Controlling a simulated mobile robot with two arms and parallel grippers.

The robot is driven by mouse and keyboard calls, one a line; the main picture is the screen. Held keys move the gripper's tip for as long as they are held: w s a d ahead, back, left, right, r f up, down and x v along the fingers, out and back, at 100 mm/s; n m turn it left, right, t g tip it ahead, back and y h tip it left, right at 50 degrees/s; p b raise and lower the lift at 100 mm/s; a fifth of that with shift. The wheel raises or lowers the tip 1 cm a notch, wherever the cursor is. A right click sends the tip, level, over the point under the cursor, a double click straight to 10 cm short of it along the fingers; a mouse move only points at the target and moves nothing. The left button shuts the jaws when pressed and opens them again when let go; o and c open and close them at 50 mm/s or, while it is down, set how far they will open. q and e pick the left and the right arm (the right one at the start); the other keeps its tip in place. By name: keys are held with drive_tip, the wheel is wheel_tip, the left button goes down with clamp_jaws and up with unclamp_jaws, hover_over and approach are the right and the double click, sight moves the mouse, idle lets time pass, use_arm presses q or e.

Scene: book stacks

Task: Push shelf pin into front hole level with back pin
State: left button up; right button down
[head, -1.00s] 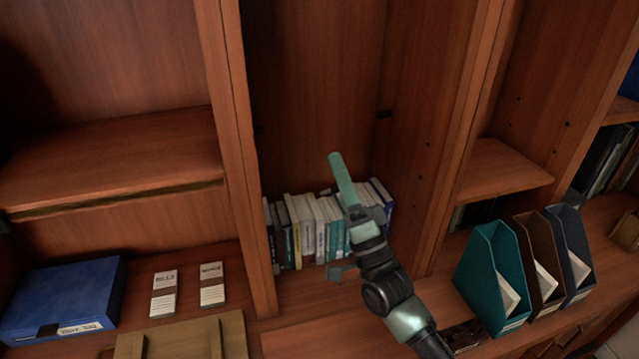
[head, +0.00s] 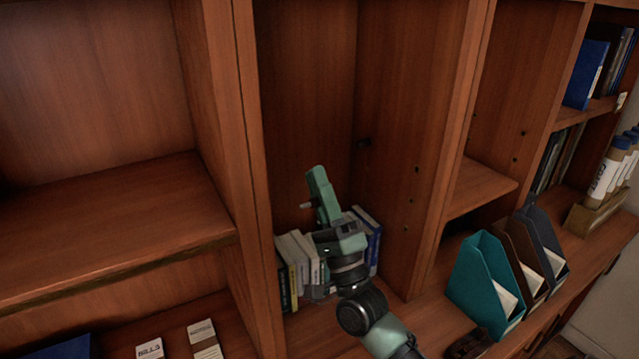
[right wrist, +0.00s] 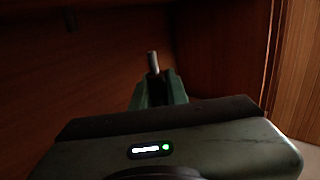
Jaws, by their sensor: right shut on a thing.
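My right gripper (head: 320,196) is inside the tall middle bay, in front of its back panel and above the row of books. It is shut on a small grey shelf pin (head: 306,206), whose end sticks out to the left. The pin (right wrist: 153,62) also stands out beyond the fingers in the right wrist view. The dark back pin (head: 364,143) sits on the bay's right side panel near the back corner. A front hole (head: 417,170) shows in the same panel, with more holes below it. The gripped pin is apart from that panel. My left gripper is out of view.
Several books (head: 296,258) stand at the bottom of the bay, partly behind my right arm. A teal magazine file (head: 478,275) and two darker ones stand right of the bay. An upright divider (head: 240,150) bounds the bay on the left. The upper bay is empty.

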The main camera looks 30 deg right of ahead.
drive_tip(key=shift+a+r, duration=0.1)
drive_tip(key=shift+a, duration=1.1)
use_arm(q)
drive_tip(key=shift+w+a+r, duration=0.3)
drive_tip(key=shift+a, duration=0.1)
use_arm(e)
drive_tip(key=shift+w+a, duration=0.15)
drive_tip(key=shift+a, duration=1.4)
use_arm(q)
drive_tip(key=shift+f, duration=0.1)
use_arm(e)
drive_tip(key=shift+a, duration=1.5)
drive_tip(key=c, duration=1.3)
unclamp_jaws()
